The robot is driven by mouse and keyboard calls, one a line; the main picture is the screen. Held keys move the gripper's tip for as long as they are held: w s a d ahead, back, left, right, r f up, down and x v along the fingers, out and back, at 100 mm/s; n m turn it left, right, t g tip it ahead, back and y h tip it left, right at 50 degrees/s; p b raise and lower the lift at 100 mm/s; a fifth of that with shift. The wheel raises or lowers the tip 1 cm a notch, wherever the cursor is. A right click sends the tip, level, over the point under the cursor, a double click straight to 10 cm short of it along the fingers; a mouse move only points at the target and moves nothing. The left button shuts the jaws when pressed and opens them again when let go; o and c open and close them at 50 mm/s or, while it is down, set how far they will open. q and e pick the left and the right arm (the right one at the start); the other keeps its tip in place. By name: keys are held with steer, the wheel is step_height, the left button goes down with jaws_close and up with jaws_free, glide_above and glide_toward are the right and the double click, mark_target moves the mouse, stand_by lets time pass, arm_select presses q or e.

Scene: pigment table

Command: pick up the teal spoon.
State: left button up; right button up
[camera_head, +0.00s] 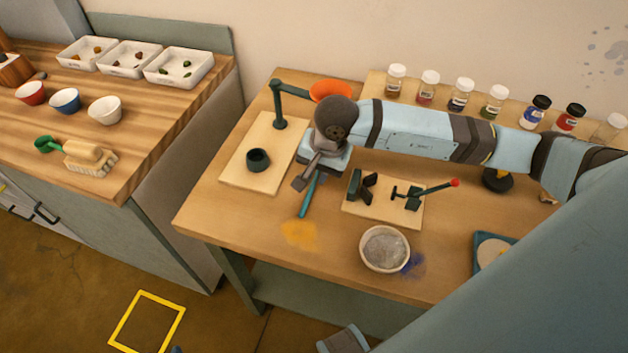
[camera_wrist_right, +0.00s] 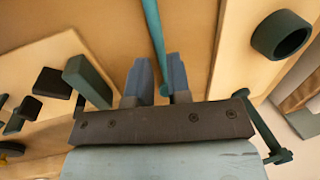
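The teal spoon (camera_head: 308,200) lies on the wooden table, between the pale board at left and the vise board. Its upper part is hidden under my right gripper in the head view. My right gripper (camera_head: 309,184) points down over it. In the right wrist view, the thin teal shaft of the spoon (camera_wrist_right: 154,35) runs down between the two fingers of my gripper (camera_wrist_right: 158,72). The fingers are apart, with a visible gap to the left of the shaft; the shaft is close to the right finger. I cannot tell whether they touch. My left gripper is not in view.
A pale board (camera_head: 235,177) with a dark cup (camera_head: 258,159) and a post holding an orange funnel (camera_head: 331,90) stands left. A board with a dark vise (camera_head: 412,196) stands right. A grey-filled bowl (camera_head: 385,249) is in front. Several jars line the back.

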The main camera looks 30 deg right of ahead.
mark_target(314, 183)
steer(key=shift+w+a+f, duration=0.1)
steer(key=shift+a+f, duration=0.05)
steer(key=shift+f, duration=0.6)
steer(key=shift+w+a+f, duration=0.1)
steer(key=shift+f, duration=0.65)
jaws_close()
